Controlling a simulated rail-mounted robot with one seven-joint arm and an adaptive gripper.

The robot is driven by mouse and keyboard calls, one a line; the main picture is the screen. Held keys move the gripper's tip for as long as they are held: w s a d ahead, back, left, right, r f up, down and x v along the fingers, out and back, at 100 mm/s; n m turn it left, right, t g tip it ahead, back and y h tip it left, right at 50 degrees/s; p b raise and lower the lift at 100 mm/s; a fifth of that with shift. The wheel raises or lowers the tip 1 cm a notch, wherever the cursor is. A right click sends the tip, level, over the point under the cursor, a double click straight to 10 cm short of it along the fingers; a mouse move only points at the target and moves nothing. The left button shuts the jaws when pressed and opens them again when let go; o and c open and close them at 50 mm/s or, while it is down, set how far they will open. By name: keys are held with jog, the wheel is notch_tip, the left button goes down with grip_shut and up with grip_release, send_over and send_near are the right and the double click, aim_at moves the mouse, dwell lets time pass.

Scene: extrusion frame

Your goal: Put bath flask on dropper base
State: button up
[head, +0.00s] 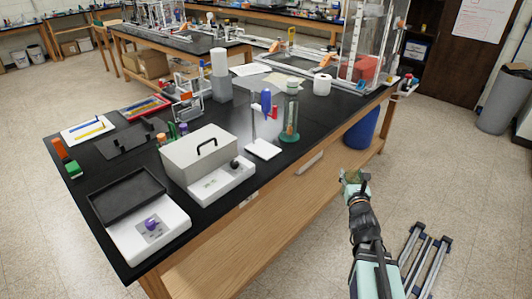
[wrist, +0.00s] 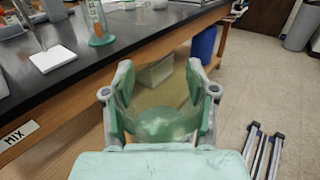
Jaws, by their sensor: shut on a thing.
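My gripper (head: 354,176) is out in front of the bench's right part, clear of the bench top. In the wrist view my gripper (wrist: 162,72) has its two fingers on either side of a see-through yellowish glass vessel (wrist: 164,122), which looks like the bath flask; it is shut on it. The flask's outline is faint, and its tilt is hard to tell. A white flat stand base with an upright rod, likely the dropper base (head: 263,149), stands near the bench's front edge. This base also shows in the wrist view (wrist: 52,58), left of my gripper.
A tall glass cylinder on a green foot (head: 289,135) stands close right of the white base. A blue bin (head: 361,130) is under the bench. Metal rails (head: 425,262) stand right of my arm.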

jog(key=w+a+r+n+g+y+b, duration=0.1)
jog(key=w+a+n+y+b, duration=0.2)
jog(key=a, duration=1)
jog(key=w+a+r+n+y+b, duration=0.15)
jog(key=w+a+y, duration=0.35)
jog(key=a, duration=0.8)
jog(key=shift+h, duration=0.8)
jog(key=f+x, duration=0.1)
jog(key=x, duration=0.5)
jog(key=f+x, duration=0.1)
jog(key=x, duration=0.6)
jog(key=f+x, duration=0.1)
jog(key=x, duration=0.5)
jog(key=shift+w+f+p, duration=0.3)
jog(key=shift+f+p, duration=0.1)
jog(key=shift+f, duration=0.75)
jog(key=shift+f+b, duration=0.2)
jog(key=shift+b, duration=0.15)
jog(key=o, duration=1.3)
jog(key=shift+o, duration=0.2)
jog(key=shift+r, duration=0.15)
